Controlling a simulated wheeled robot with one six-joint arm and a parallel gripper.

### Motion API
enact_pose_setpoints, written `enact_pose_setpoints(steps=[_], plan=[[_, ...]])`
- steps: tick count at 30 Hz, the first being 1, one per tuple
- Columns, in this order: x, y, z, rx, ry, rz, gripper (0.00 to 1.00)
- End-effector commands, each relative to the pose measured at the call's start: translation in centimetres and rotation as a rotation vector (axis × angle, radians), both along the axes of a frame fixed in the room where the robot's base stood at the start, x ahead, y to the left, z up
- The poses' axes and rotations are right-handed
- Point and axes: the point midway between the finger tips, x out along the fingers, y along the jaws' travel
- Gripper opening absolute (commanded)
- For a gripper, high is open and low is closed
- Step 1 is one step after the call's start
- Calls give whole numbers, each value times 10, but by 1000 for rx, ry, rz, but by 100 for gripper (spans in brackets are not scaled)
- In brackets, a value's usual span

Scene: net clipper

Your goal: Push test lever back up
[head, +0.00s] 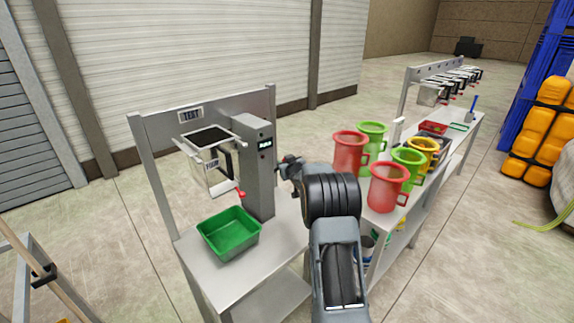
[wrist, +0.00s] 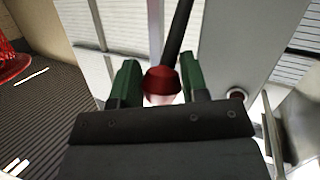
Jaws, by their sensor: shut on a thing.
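The test stand (head: 259,165) is a grey column with a "TEST" sign, on a metal table. In the wrist view, the test lever (wrist: 178,38) is a black rod with a red knob (wrist: 162,82) at its near end. My gripper (wrist: 160,88) has its green fingers on both sides of this knob and is shut on it. In the head view, my gripper (head: 287,164) is at the right side of the column. The lever is hidden there, so its height cannot be told.
A metal hopper (head: 208,165) with a red-tipped handle (head: 240,194) hangs left of the column, above a green tray (head: 229,233). Red, green and yellow jugs (head: 387,188) stand on the bench at right, close to my arm.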

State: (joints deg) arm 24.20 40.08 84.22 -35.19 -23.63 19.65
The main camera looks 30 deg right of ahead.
Motion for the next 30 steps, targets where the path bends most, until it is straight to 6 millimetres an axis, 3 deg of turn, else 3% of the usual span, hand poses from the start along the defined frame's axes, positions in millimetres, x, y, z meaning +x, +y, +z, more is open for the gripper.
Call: enact_pose_setpoints(steps=[8, 17, 23, 30], plan=[[0, -1, 0, 0, -1, -2, 64], [-2, 1, 0, 0, 0, 1, 64], [-24, 4, 4, -1, 0, -2, 64], [-71, 12, 17, -2, -1, -2, 64]])
